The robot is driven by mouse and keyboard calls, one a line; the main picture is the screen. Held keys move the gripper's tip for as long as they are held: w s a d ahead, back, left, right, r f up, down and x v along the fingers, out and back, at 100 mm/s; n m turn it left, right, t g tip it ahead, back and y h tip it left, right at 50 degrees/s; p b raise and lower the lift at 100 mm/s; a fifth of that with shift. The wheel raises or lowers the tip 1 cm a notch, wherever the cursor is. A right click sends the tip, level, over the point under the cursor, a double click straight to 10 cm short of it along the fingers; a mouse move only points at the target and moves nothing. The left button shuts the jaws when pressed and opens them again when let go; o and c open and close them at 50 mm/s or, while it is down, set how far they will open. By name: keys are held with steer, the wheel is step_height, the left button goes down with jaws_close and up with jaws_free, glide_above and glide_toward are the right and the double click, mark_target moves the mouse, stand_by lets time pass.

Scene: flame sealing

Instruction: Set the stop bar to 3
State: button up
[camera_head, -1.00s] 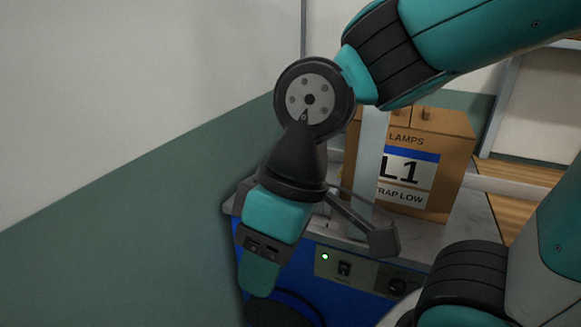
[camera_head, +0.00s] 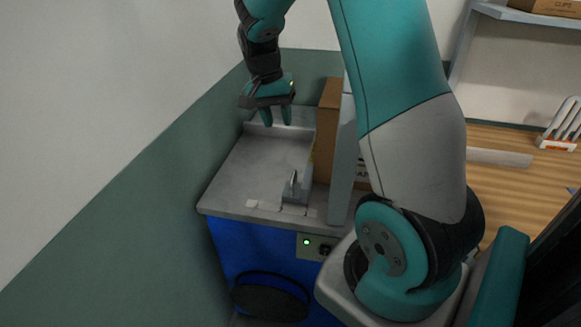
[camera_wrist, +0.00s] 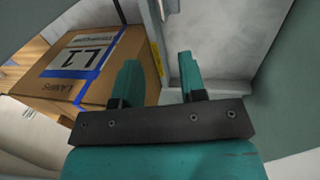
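My gripper (camera_head: 277,120) points down over the far end of the grey machine top (camera_head: 255,165) in the head view. In the wrist view its two teal fingers (camera_wrist: 160,80) stand apart with nothing between them. A low raised grey bar (camera_head: 300,131) runs across the back of the top, close by the fingers; I cannot tell whether they touch it. A small grey block with an upright lever (camera_head: 294,188) sits near the front edge. I cannot tell which of these is the stop bar. A yellow strip (camera_wrist: 158,57) runs beside the top; no numbers are readable.
A cardboard lamp box labelled L1 (camera_wrist: 82,68) stands right of the work surface, partly behind a grey post (camera_head: 342,165) in the head view. The wall (camera_head: 130,200) is close on the left. The blue machine front (camera_head: 245,247) has a lit green lamp (camera_head: 306,242).

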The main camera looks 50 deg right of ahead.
mark_target(292, 178)
steer(key=s+f, duration=0.1)
steer(key=f, duration=0.4)
steer(key=s+d+f+p, duration=0.1)
steer(key=f, duration=0.5)
steer(key=s+f+p, duration=0.1)
steer(key=f, duration=0.4)
steer(key=shift+d+f, duration=0.25)
steer(key=shift+f, duration=0.05)
jaws_close()
